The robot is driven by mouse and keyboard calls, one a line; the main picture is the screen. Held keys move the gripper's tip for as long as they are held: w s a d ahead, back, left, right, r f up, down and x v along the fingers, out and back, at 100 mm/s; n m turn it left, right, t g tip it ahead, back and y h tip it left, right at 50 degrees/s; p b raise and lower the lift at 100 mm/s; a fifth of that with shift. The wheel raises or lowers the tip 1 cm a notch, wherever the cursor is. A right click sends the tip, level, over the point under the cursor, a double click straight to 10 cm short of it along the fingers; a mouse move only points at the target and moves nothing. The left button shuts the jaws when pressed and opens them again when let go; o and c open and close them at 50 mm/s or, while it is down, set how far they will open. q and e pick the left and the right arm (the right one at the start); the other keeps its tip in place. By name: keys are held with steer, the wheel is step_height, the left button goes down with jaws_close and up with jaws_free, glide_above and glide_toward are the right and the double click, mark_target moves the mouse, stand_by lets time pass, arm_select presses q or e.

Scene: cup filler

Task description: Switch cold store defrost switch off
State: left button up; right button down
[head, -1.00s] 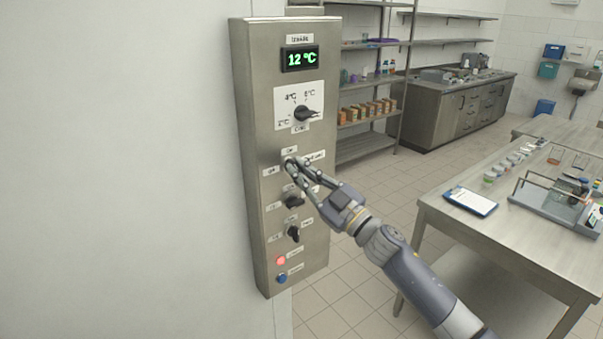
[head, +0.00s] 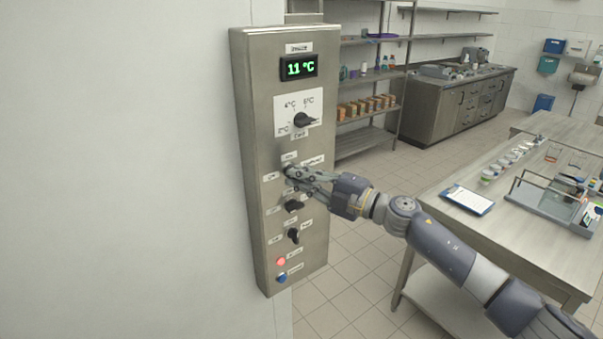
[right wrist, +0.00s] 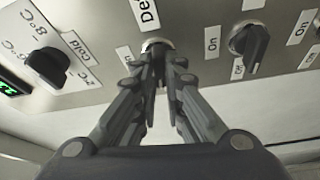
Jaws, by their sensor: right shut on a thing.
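The defrost switch (right wrist: 156,43) is a small knob on a pale round collar, below a label starting "De" in the right wrist view. In the head view it sits on the steel control panel (head: 255,120), under the temperature dial, mostly hidden by my fingers. My right gripper (head: 291,173) is at the panel with its fingers closed around this knob; it also shows in the right wrist view (right wrist: 163,68). The knob's exact angle is hidden by the fingertips. My left gripper is not in view.
The panel also carries a green display (head: 300,67) reading 11 °C, a temperature dial (head: 304,120), two dark knobs (head: 293,206) (head: 293,236), a red light (head: 280,262) and a blue button (head: 282,278). A steel table (head: 425,215) stands at right.

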steer(key=shift+n+h+p, duration=0.4)
steer(key=shift+n+p, duration=0.05)
steer(key=shift+n, duration=0.45)
steer(key=shift+f, duration=0.1)
steer(key=c, duration=1.7)
jaws_free()
steer(key=shift+d, duration=0.1)
steer(key=v, duration=1.1)
steer(key=shift+s+d, duration=0.15)
steer(key=shift+d, duration=0.25)
